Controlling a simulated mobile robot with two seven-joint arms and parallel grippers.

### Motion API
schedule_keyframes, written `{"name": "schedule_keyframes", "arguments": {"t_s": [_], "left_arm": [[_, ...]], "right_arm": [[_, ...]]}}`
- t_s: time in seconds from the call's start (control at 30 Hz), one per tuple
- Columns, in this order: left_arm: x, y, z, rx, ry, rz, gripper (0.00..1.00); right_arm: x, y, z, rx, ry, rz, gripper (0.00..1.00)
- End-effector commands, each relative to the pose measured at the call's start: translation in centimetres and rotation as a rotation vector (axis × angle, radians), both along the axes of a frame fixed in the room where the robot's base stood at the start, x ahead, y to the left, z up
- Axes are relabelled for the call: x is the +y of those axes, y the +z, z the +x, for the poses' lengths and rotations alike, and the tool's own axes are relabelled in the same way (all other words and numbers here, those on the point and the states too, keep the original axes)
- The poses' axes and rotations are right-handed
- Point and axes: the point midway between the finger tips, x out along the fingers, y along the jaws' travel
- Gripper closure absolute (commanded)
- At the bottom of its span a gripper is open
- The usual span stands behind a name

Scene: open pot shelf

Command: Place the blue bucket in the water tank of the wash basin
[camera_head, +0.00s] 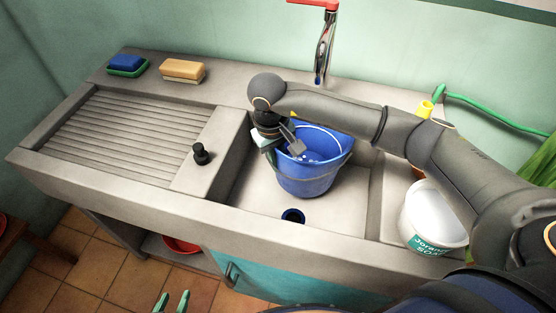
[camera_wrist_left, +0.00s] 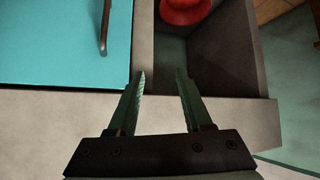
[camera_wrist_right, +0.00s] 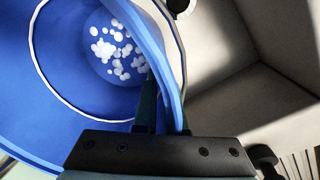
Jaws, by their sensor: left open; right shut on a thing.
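The blue bucket (camera_head: 310,178) is upright inside the sink basin (camera_head: 255,185), toward its back. I cannot tell whether its bottom touches the basin floor. White dots show inside it. My right gripper (camera_head: 285,142) is shut on the left rim of the bucket. In the right wrist view the bucket (camera_wrist_right: 60,100) fills the left side, and its rim passes between the fingers of the right gripper (camera_wrist_right: 165,115). My left gripper (camera_head: 171,300) is open and empty, low in front of the counter. In the left wrist view the left gripper's fingers (camera_wrist_left: 162,78) are apart.
A ribbed drainboard (camera_head: 125,135) lies left, with a black knob (camera_head: 201,154). A white tub (camera_head: 433,213) is right. A teal cabinet door (camera_head: 290,278) is below.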

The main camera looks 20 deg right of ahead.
Motion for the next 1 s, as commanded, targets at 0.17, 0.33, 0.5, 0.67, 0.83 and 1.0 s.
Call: {"name": "schedule_keyframes", "arguments": {"t_s": [0.17, 0.33, 0.5, 0.67, 0.83, 1.0], "left_arm": [[0.3, -0.3, -0.6, 0.014, 0.004, 0.004, 0.50], [0.4, -0.5, -0.8, 0.019, 0.006, 0.006, 0.50], [0.3, -1.0, -0.8, 0.020, 0.005, 0.005, 0.50], [0.2, -1.5, -0.7, 0.022, 0.002, 0.003, 0.50], [-0.2, -1.2, 0.1, 0.011, -0.004, -0.002, 0.50], [-0.4, -0.6, 0.4, 0.001, -0.006, -0.005, 0.50]], "right_arm": [[0.1, -1.1, 0.0, -0.002, 0.002, 0.001, 1.00], [0.0, -1.1, 0.1, -0.003, 0.001, 0.000, 1.00], [0.1, -1.6, 0.1, -0.003, 0.001, 0.000, 1.00], [0.1, -2.1, 0.1, -0.003, 0.001, 0.000, 1.00], [0.0, -2.4, 0.1, -0.003, 0.001, 0.000, 1.00], [0.1, -2.3, 0.0, -0.001, 0.001, 0.000, 0.81]]}}
